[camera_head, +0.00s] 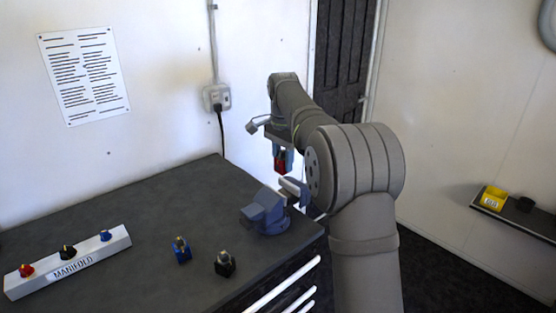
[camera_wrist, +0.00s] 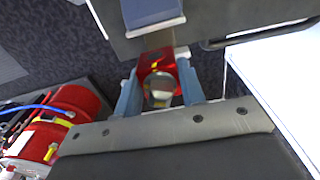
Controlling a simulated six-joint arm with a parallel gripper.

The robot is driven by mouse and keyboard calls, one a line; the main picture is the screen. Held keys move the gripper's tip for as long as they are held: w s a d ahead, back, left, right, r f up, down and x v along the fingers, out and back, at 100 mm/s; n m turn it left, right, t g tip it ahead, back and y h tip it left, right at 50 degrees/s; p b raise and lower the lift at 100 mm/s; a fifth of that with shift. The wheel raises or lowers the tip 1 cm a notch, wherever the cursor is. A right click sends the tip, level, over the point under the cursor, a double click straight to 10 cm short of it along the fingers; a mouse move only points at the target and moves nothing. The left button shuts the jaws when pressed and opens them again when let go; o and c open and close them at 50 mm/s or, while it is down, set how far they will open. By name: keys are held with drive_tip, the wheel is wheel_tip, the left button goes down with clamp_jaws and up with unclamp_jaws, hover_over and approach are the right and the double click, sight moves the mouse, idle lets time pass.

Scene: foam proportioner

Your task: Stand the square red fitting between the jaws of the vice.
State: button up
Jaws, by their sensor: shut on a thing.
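My gripper (camera_head: 283,157) is shut on the square red fitting (camera_head: 281,166), which hangs below its light blue fingers. In the wrist view the red fitting (camera_wrist: 158,62) sits between both fingers, with a round metallic end facing the camera. The blue vice (camera_head: 268,212) stands on the bench near its right edge. In the head view the fitting appears above the vice and apart from it. A blue-grey block at the top of the wrist view (camera_wrist: 151,12) may be part of the vice; I cannot tell.
On the dark bench (camera_head: 120,215) stand a blue fitting (camera_head: 181,252), a black fitting (camera_head: 224,264) and a white manifold block (camera_head: 105,247) with red, black and blue fittings. A wall socket (camera_head: 216,97) is behind. Red cylinders with hoses (camera_wrist: 75,105) show in the wrist view.

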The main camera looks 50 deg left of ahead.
drive_tip(key=shift+f, duration=3.95)
drive_tip(key=o, duration=1.2)
drive_tip(key=shift+r, duration=4)
drive_tip(key=shift+f, duration=3.8)
